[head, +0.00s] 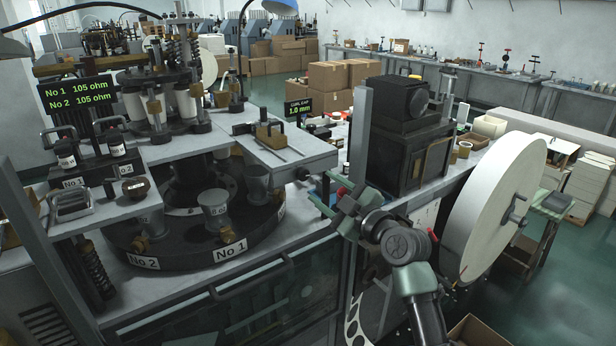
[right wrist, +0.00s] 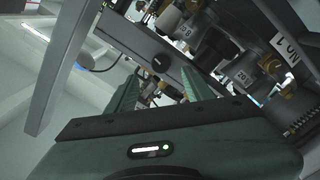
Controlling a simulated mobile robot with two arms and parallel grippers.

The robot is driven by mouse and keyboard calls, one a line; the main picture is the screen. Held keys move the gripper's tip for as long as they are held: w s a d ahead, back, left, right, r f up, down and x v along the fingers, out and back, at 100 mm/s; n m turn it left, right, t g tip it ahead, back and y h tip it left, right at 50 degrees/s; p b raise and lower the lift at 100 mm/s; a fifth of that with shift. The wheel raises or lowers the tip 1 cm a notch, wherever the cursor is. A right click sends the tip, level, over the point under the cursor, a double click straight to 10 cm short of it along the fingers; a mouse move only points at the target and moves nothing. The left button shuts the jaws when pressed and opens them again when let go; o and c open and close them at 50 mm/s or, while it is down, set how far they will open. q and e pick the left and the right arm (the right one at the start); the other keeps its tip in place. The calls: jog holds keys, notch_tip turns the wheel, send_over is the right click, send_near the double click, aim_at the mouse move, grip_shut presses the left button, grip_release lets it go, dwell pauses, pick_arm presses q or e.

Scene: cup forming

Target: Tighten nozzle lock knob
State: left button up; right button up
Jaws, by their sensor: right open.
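In the right wrist view a black knob (right wrist: 160,62) on a grey bar shows beyond and between my fingers. My right gripper (head: 326,194) is in front of the plate, a little right of and below the knob. In the right wrist view its green fingers (right wrist: 158,88) are spread with nothing held between them. The gripper looks apart from the knob. My left gripper is not visible.
The round table (head: 190,255) with stations marked No 1 and No 2 carries grey metal cups (head: 214,207). A grey upright post (head: 361,135) stands close to my right gripper. A black machine housing (head: 408,150) and a large white reel (head: 495,205) are to the right.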

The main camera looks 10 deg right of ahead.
aim_at(305, 176)
jog(key=p+x, duration=0.2)
jog(key=x, duration=0.5)
jog(key=shift+w+a+f, duration=0.1)
jog(key=shift+w+a, duration=0.05)
grip_shut()
